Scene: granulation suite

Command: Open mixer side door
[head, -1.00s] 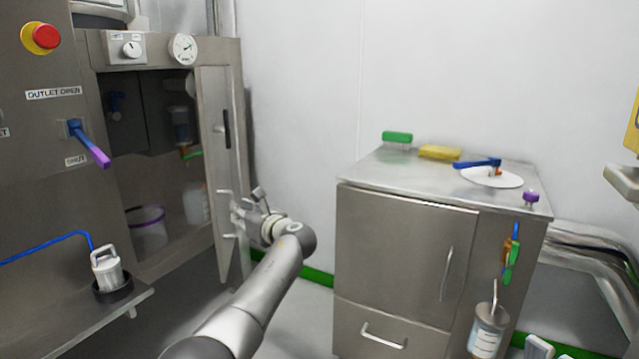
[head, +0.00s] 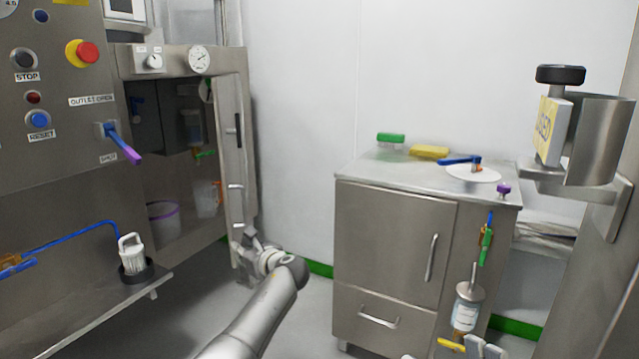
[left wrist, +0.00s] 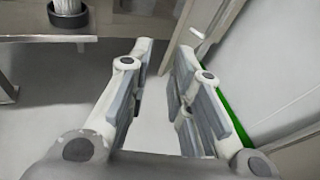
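The mixer side door (head: 229,140) is a grey metal panel at the right end of the mixer housing (head: 100,200) in the head view. It stands open, swung outward, and the dark interior shows beside it. A dark grip and pale handles show on the door face. My left gripper (head: 245,250) is at the door's lower edge, below the handles; contact there cannot be told. In the left wrist view, its fingers (left wrist: 165,55) are apart with nothing visible between them. Grey fingertips, apparently my right gripper (head: 482,347), show at the bottom edge; most of it is hidden.
A steel cabinet (head: 395,240) stands right of my left arm, with a green brush (head: 391,138) and yellow block (head: 429,152) on top. A steel holder (head: 598,135) is at the far right. A shelf with a white-topped fitting (head: 133,252) juts out at left. Floor is clear between mixer and cabinet.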

